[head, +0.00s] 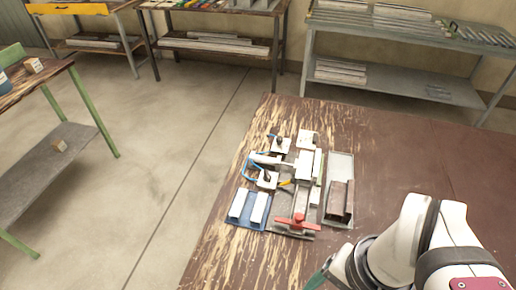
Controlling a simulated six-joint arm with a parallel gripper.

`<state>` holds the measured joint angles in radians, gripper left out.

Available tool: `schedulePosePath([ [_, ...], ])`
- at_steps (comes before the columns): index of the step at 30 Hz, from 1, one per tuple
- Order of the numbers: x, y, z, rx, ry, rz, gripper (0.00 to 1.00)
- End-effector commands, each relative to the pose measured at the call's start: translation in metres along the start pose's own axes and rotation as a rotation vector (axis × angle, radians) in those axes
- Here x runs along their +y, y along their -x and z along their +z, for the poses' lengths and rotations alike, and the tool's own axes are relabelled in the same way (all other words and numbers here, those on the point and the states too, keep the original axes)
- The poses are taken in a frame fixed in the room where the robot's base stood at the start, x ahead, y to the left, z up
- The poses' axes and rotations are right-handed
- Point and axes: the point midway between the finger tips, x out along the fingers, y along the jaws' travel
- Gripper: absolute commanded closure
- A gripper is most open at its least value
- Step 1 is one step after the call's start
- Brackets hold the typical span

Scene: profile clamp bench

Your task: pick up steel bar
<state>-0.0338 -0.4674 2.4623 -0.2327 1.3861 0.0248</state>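Two dark brownish bars (341,198) lie side by side in a grey tray (340,165) on the right of the bench setup; they look like steel, but I cannot be sure. Two pale bars (248,206) lie in a blue tray (235,222) at the left. Between the trays stands a clamp fixture with a red handle (297,220) and a pale block (304,165) at its far end. My gripper (318,277) is only partly in view at the bottom edge, nearer than the trays and apart from them. Its fingers are not clear.
The brown worktable (420,150) is bare to the right and far side. A green-legged table (40,95) stands at left, and shelves with metal stock (400,70) stand behind.

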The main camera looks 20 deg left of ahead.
Motion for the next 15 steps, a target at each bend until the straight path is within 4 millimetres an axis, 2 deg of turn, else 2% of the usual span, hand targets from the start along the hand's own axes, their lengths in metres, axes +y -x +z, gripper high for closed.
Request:
schedulePosePath([
  [2, -0.039, 0.015, -0.038, -0.004, 0.072, 0.029, 0.28],
  [3, -0.068, 0.019, -0.062, -0.003, 0.117, 0.045, 0.28],
  [5, -0.118, 0.015, -0.093, 0.004, 0.188, 0.07, 0.28],
  [6, -0.153, 0.007, -0.11, 0.01, 0.232, 0.086, 0.28],
  [7, -0.178, -0.001, -0.12, 0.015, 0.263, 0.095, 0.28],
  [9, -0.232, -0.027, -0.133, 0.028, 0.328, 0.114, 0.28],
  [12, -0.286, -0.062, -0.137, 0.045, 0.395, 0.131, 0.28],
  [15, -0.314, -0.084, -0.135, 0.055, 0.43, 0.139, 0.28],
])
